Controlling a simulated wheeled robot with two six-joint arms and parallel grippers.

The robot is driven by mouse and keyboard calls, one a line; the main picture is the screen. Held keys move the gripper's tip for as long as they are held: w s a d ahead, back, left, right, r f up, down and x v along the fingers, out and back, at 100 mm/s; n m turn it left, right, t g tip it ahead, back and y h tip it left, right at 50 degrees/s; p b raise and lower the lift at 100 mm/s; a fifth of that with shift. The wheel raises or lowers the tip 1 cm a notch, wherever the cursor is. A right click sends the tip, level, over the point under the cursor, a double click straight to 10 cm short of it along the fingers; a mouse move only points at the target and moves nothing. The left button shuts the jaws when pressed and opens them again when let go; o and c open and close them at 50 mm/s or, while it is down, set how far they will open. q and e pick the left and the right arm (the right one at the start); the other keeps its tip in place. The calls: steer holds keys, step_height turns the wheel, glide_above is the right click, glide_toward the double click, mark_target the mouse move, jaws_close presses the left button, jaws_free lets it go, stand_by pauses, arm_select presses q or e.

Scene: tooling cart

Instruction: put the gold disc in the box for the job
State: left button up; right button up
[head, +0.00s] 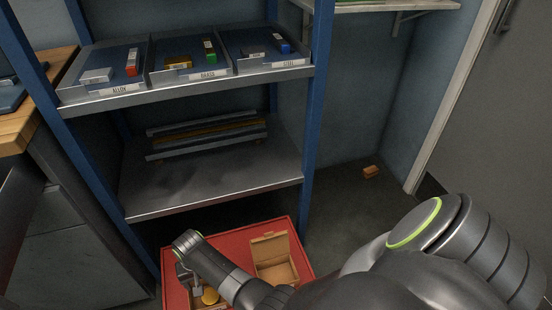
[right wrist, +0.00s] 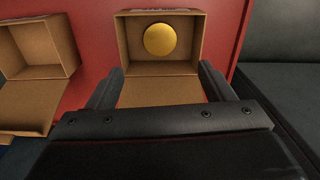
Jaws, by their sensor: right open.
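The gold disc (right wrist: 160,40) shows inside the opening of a cardboard box (right wrist: 130,60) in the right wrist view, with box walls around it. I cannot tell if it lies flat on the box floor. In the head view the disc (head: 210,296) shows near the bottom edge, partly beside my right arm. My right gripper (right wrist: 159,82) is open, with its fingers apart on either side of the box's open flap and the disc beyond the fingertips. It points down at the box in the head view (head: 190,284). My left gripper is not in view.
A second open box (head: 275,258) stands on the red cart top (head: 225,241), right of my right gripper. A blue-post rack behind holds labelled trays (head: 118,90) with small coloured blocks. A lower shelf (head: 210,185) holds metal bars. A small brown block (head: 371,172) lies on the floor.

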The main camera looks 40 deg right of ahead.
steer(key=s+d+t, duration=0.1)
steer(key=s+d, duration=0.5)
steer(key=s, duration=0.4)
steer(key=s+d+t, duration=0.1)
steer(key=s+d, duration=0.6)
steer(key=s, duration=0.3)
steer(key=s+d+r+n, duration=0.2)
steer(key=s+r, duration=0.3)
steer(key=s, duration=0.3)
steer(key=shift+s+d+r, duration=0.2)
steer(key=shift+d+r, duration=0.05)
steer(key=shift+d, duration=0.1)
steer(key=shift+p, duration=0.3)
